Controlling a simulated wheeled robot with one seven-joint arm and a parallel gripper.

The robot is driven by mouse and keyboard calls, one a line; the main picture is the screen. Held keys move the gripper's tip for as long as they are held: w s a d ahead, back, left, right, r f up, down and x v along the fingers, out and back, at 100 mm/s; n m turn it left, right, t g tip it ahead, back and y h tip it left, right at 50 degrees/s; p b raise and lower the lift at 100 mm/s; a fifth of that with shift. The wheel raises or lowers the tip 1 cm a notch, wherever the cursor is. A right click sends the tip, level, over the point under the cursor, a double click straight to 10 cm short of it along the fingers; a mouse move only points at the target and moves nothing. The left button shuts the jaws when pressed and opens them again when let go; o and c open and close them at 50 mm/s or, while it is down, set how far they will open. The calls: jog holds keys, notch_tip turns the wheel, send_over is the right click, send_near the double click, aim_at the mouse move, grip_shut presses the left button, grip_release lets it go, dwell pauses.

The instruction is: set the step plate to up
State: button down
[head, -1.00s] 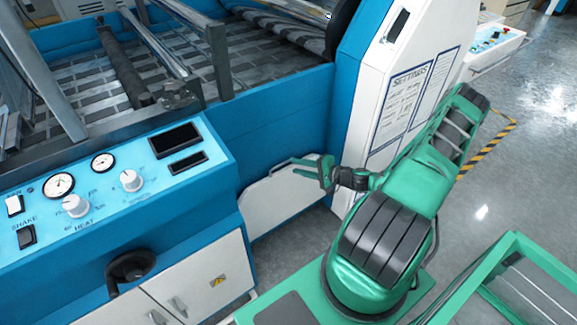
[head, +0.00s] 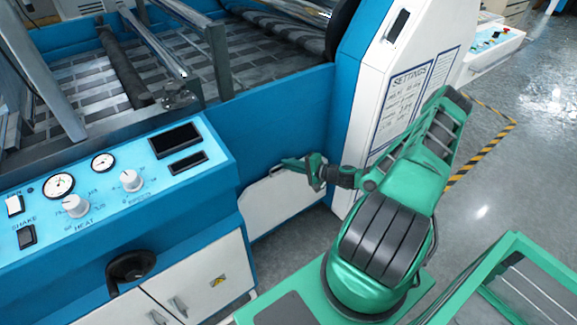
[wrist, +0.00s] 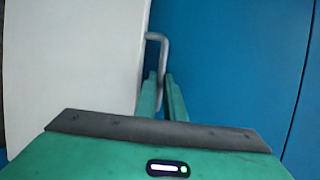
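The step plate (head: 285,203) is a white panel low beside the blue machine wall, and I cannot tell its exact tilt. In the wrist view the plate (wrist: 75,60) fills the left side. Its thin grey bar handle (wrist: 162,55) sticks out at the plate's edge, in front of the blue wall. My gripper (head: 287,163) is at the plate's upper edge in the head view. In the wrist view my gripper's (wrist: 162,88) green fingers are close together, with the lower end of the handle between them. They appear shut on it.
The blue machine wall (wrist: 230,60) is close on the right of the fingers. A light-blue control panel (head: 110,185) with dials and a white cabinet stand left of the plate. A white settings post (head: 400,90) stands to the right. Grey floor (head: 300,245) is open in front of the plate.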

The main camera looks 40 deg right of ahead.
jog(key=shift+s+f, duration=0.15)
jog(key=shift+s, duration=1.05)
jog(key=c, duration=1.8)
grip_release()
jog(key=shift+f, duration=0.1)
jog(key=shift+c, duration=0.2)
jog(key=v, duration=1)
jog(key=shift+s+d+r, duration=0.2)
jog(key=shift+s, duration=0.05)
